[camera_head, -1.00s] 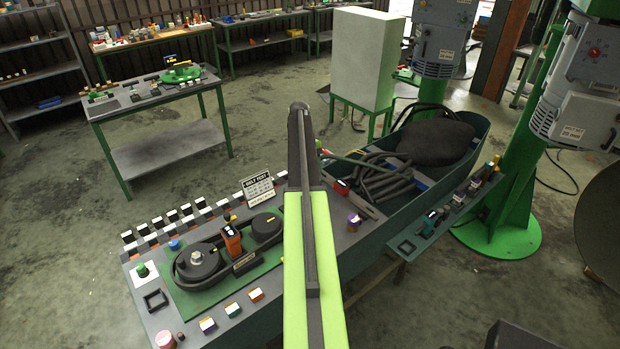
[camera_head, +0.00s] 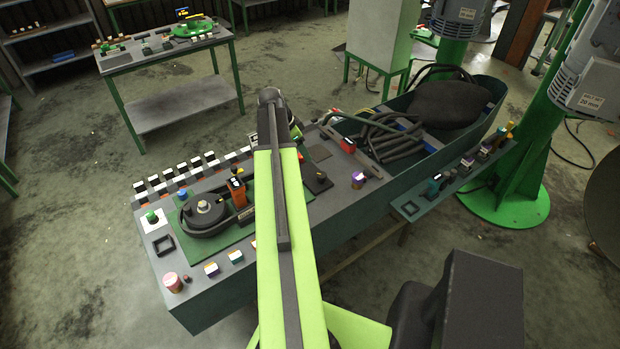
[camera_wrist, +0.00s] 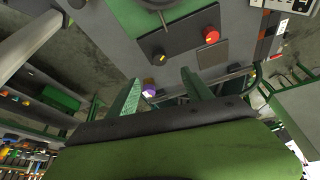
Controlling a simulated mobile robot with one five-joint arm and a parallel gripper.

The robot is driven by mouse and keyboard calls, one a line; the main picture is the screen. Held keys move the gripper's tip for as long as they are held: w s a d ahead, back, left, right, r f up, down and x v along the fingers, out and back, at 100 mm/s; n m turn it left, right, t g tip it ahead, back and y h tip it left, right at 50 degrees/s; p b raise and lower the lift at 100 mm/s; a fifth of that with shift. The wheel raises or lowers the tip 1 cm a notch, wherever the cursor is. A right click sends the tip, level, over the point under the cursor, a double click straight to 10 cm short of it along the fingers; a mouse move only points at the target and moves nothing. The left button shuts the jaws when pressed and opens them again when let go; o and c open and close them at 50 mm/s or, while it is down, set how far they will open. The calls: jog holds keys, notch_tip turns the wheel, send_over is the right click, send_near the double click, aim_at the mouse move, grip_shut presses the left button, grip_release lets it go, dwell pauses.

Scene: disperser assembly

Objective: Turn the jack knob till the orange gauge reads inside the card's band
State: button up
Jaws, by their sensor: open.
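The orange gauge (camera_head: 237,190) stands upright beside the round dark pulley (camera_head: 203,208) on the bench's green plate. Its reading is too small to tell. My arm covers the other pulley and most or all of the card. A black knob on a dark base (camera_head: 317,181) sits right of my arm; I cannot tell whether it is the jack knob. My gripper (camera_wrist: 161,88) is open, fingers apart with nothing held, near these knobs.
A purple-topped knob (camera_head: 358,179) and a red block (camera_head: 347,145) stand on the bench to the right. Black hoses (camera_head: 392,140) lie in the trough. Small coloured blocks (camera_head: 236,256) line the front edge. A green column (camera_head: 510,160) rises at right.

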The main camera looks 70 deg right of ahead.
aim_at(321, 174)
jog(key=b+x, duration=1.5)
jog(key=x, duration=0.2)
jog(key=shift+s+d+f+b, duration=0.1)
jog(key=shift+s+d+b, duration=0.1)
jog(key=shift+b, duration=0.15)
jog(key=shift+s+d+f+b, duration=0.2)
jog(key=shift+f+b, duration=0.1)
jog(key=shift+r, duration=0.1)
